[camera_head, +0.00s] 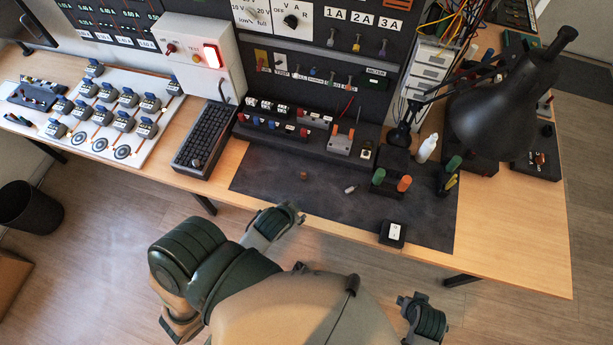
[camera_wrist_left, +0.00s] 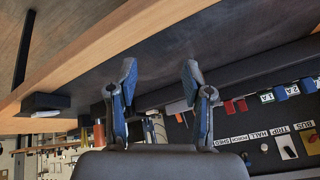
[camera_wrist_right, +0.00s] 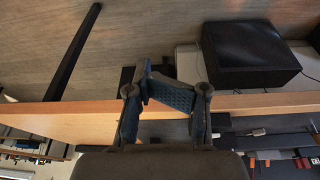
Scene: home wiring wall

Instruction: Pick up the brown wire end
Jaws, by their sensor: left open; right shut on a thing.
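No brown wire end can be made out for certain. A small brown piece (camera_head: 303,176) lies on the dark mat (camera_head: 265,180), too small to identify. My left gripper (camera_head: 283,220) is at the bench's front edge, short of that piece. In the left wrist view its two fingers (camera_wrist_left: 158,82) are apart with nothing between them. My right gripper (camera_head: 425,315) is low in front of the bench, right of my body. In the right wrist view its fingers (camera_wrist_right: 145,88) are drawn together; what they hold cannot be made out.
A screwdriver pair with green and orange handles (camera_head: 404,183), a black box with a white label (camera_head: 393,233) and a small white piece (camera_head: 350,189) are on the mat. A black lamp (camera_head: 505,105) overhangs the right. Bundled coloured wires (camera_head: 462,22) hang at the back right.

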